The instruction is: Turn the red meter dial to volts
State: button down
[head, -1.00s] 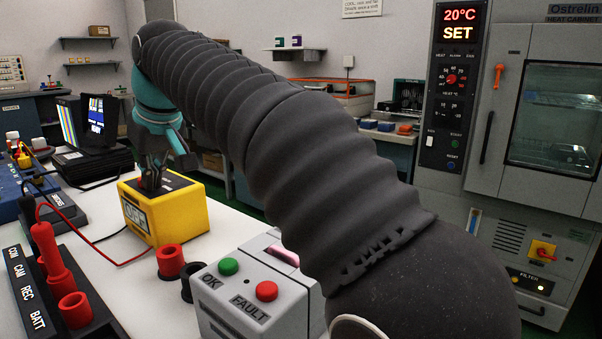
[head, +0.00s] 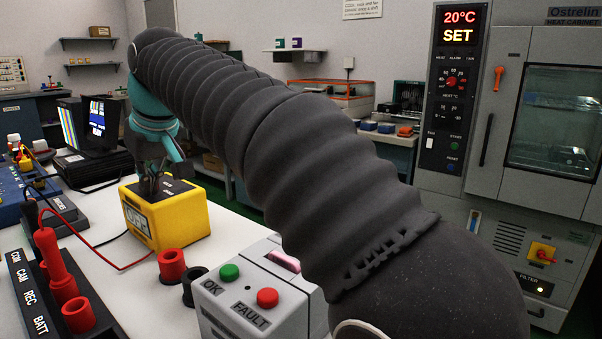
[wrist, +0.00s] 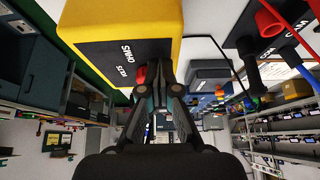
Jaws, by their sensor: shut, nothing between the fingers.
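The yellow meter (head: 182,222) stands on the white bench with a dark top face. In the wrist view the meter (wrist: 150,17) is upside down and large, with an OHMS label and another label on its dark face. A small piece of the red dial (wrist: 140,75) shows just left of my fingertips. The rest of the dial is hidden behind the fingers, so its pointer and setting cannot be read. My gripper (head: 152,190) is at the meter's top, pointing down, shut with nothing held. In the wrist view my gripper (wrist: 158,68) is right beside the dial; contact is unclear.
A red probe (head: 55,265) stands in a labelled holder at the left, with a red lead running towards the meter. Red and black sockets (head: 172,265) and a grey OK/FAULT box (head: 250,290) are nearer. A dark screen unit (head: 95,130) stands behind the meter.

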jog(key=shift+s, duration=0.1)
jog(key=shift+s+d, duration=0.15)
jog(key=shift+d, duration=0.05)
jog(key=shift+r, duration=3)
